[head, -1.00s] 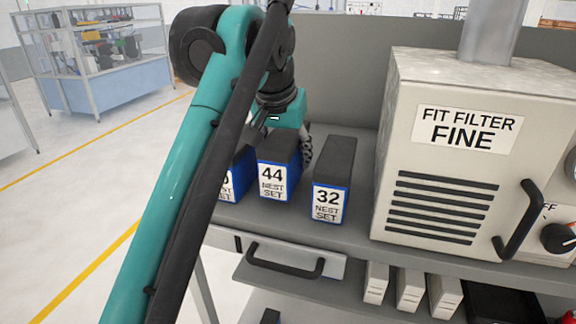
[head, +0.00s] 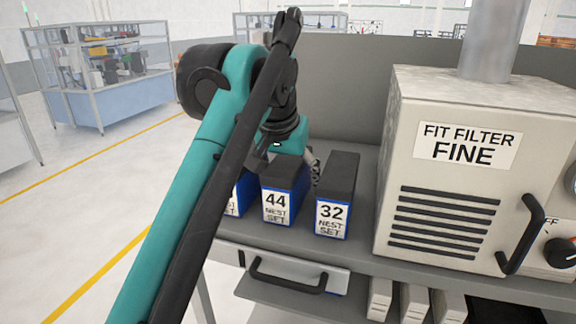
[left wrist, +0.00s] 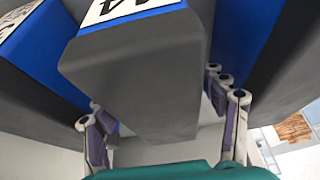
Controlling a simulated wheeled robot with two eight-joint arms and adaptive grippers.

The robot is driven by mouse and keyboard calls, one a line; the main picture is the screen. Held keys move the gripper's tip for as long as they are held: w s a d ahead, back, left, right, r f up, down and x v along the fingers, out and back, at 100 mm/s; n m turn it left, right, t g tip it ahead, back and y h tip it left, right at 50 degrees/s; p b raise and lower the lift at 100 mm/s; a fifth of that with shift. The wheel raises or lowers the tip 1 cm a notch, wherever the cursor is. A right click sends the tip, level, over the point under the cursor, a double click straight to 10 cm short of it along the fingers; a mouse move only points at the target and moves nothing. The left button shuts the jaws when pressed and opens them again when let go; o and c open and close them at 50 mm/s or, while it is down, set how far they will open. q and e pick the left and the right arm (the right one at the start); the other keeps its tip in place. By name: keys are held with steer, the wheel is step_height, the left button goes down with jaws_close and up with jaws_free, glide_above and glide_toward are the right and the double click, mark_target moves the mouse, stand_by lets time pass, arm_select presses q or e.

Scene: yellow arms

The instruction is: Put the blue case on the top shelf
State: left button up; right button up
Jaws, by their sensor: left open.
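Several blue cases with dark grey tops stand in a row on a grey shelf. The middle one is the 44 case (head: 284,182). The 32 case (head: 336,195) stands to its right, and another blue case (head: 236,202) is partly hidden by my arm on the left. My left gripper (left wrist: 165,118) is open, with a finger on each side of the 44 case (left wrist: 140,75) in the left wrist view; I cannot tell whether they touch it. My right gripper is not in view.
A beige filter machine (head: 455,185) with a handle stands right of the cases. A drawer handle (head: 288,277) is below the shelf front, with pale boxes (head: 412,300) on a lower level. Neighbouring cases leave narrow gaps beside the fingers.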

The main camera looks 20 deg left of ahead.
mark_target(282, 168)
arm_select(q)
steer(key=p+v, duration=0.1)
steer(key=v, duration=1)
steer(key=shift+r+p, duration=0.2)
steer(key=shift+p, duration=0.15)
steer(key=shift+s+r, duration=0.2)
steer(key=shift+f, duration=0.1)
